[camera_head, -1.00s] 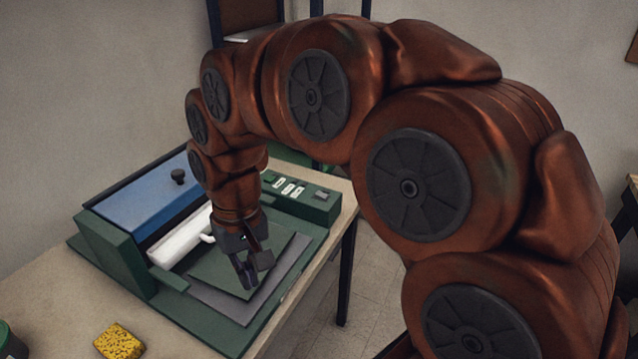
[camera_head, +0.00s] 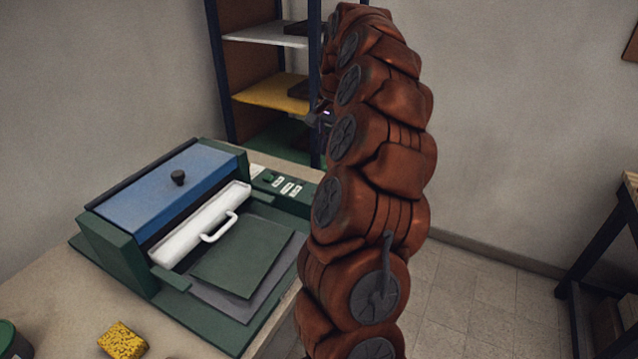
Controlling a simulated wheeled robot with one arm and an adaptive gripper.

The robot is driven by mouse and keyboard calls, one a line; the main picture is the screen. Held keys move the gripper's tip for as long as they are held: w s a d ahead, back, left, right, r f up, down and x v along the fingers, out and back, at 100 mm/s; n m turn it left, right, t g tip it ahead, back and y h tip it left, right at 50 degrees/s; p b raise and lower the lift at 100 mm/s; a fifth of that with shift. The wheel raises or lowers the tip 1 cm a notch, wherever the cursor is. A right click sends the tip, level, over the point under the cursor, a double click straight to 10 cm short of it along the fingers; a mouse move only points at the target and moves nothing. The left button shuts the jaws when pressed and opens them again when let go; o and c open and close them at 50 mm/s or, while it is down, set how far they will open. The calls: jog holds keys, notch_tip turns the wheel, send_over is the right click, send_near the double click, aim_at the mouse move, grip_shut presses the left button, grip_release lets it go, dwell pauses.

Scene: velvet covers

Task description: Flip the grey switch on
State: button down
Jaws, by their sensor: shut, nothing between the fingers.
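A green machine (camera_head: 105,248) with a blue lid (camera_head: 160,190) stands on the table. Its control panel (camera_head: 262,185) is at the back right and carries small white-marked controls (camera_head: 290,188). I cannot make out a grey switch; the right end of the panel is hidden behind my arm. My gripper (camera_head: 316,116) shows only as a small dark part at the left edge of my raised arm, in front of the shelf and above and behind the panel. It is shut and empty, with its fingers mostly hidden.
A white bar with a handle (camera_head: 215,228) and a dark green plate (camera_head: 240,258) are at the machine's front. A yellow sponge (camera_head: 122,340) lies on the table (camera_head: 60,300). A shelf unit (camera_head: 228,85) stands behind. Floor (camera_head: 475,300) is open at right.

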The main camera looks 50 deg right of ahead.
jog(key=shift+s+d, duration=0.1)
jog(key=shift+d, duration=0.4)
jog(key=shift+f, duration=0.15)
jog(key=f+p, duration=0.1)
jog(key=f, duration=0.3)
jog(key=w+f+p, duration=0.1)
jog(key=f+p, duration=0.1)
jog(key=f, duration=0.3)
jog(key=w+f+p, duration=0.1)
jog(key=f+p, duration=0.1)
jog(key=f, duration=0.2)
jog(key=shift+w+a+f, duration=0.15)
jog(key=shift+a+f, duration=0.15)
jog(key=shift+a, duration=0.1)
